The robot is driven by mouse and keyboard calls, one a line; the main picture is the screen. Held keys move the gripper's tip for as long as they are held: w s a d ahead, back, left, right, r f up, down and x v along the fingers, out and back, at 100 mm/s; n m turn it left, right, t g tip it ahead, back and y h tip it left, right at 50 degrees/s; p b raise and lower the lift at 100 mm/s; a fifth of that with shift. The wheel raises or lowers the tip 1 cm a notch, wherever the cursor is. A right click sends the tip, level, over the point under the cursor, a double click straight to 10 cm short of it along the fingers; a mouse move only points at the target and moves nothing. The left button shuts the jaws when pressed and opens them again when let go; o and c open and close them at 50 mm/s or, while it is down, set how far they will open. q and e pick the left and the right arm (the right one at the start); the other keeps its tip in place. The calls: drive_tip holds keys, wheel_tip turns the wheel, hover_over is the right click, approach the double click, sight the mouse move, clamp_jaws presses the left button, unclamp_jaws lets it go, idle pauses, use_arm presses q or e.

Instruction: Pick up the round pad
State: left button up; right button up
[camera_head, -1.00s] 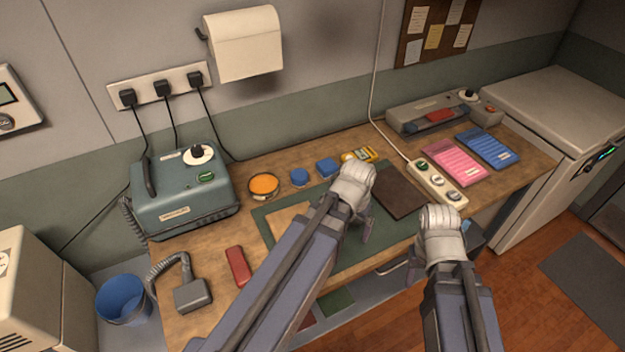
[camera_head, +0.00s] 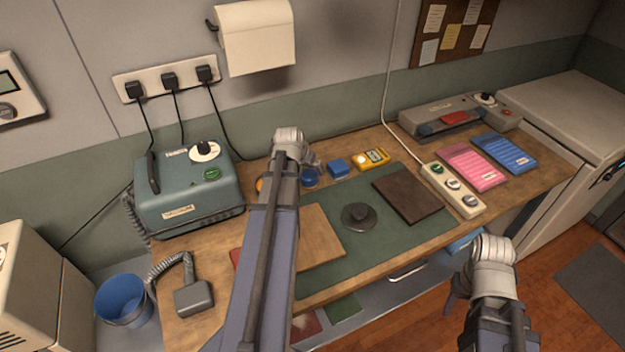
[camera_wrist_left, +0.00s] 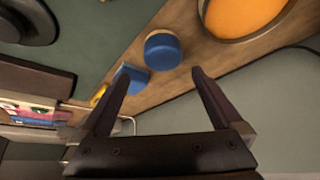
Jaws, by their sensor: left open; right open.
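The small round blue pad (camera_head: 310,178) stands on the wooden desk beyond the green mat, left of a square blue block (camera_head: 338,168). My left gripper (camera_head: 312,164) is over this part of the desk, its arm crossing the mat. In the left wrist view the fingers (camera_wrist_left: 161,74) are open and empty, with the round pad (camera_wrist_left: 161,50) ahead, in line with the gap between the tips. The square block (camera_wrist_left: 133,77) lies by the left fingertip. My right gripper (camera_head: 455,298) is open, off the desk's front edge; its fingers are mostly hidden.
An orange round thing in a dish (camera_wrist_left: 245,14) is right of the pad in the left wrist view. A dark knobbed disc (camera_head: 359,216) and a brown board (camera_head: 408,194) lie on the green mat (camera_head: 330,262). A yellow device (camera_head: 371,158) is beside the blocks.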

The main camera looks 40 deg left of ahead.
sight(309, 174)
use_arm(q)
drive_tip(key=shift+b+x, duration=1)
drive_tip(key=shift+x, duration=0.3)
drive_tip(key=shift+f, duration=0.15)
drive_tip(key=b+x, duration=0.4)
drive_tip(key=x, duration=0.1)
drive_tip(key=shift+s+a+b, duration=0.25)
drive_tip(key=shift+b, duration=0.15)
drive_tip(key=c, duration=1.4)
drive_tip(key=shift+c, duration=0.2)
